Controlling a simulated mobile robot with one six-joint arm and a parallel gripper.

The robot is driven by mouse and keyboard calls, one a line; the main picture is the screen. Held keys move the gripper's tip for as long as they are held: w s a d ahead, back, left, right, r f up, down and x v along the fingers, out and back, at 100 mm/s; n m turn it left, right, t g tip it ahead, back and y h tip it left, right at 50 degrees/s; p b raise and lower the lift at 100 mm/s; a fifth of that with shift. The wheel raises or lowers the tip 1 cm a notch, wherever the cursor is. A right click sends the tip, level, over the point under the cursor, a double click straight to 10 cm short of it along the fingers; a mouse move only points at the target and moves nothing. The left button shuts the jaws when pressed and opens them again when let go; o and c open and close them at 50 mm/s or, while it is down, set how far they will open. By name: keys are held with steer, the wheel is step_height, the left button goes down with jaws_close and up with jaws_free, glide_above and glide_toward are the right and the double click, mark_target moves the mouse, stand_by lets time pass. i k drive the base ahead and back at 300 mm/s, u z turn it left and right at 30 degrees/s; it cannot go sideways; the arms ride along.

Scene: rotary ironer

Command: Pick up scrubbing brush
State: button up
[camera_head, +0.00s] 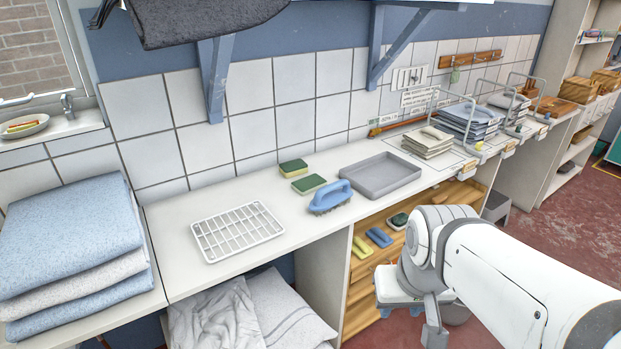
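The scrubbing brush (331,196) has a blue looped handle and darker bristles. It stands bristles down on the white counter, near the front edge and left of a grey tray. My gripper (410,318) hangs at the lower right, in front of the counter and right of and below the brush in the picture. Its two fingers appear apart, with reddish floor showing between them, and I see nothing held. The wrist hides part of the lower shelves.
Two green-and-yellow sponges (302,176) lie behind the brush, left of the grey tray (380,175). A white wire rack (237,231) lies further left, and folded towels (70,245) are stacked at far left. Smaller brushes (379,237) sit on a shelf below. Blue brackets (215,80) hang above.

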mark_target(327, 197)
steer(key=z, duration=0.15)
steer(key=i, duration=0.9)
steer(key=u, duration=0.05)
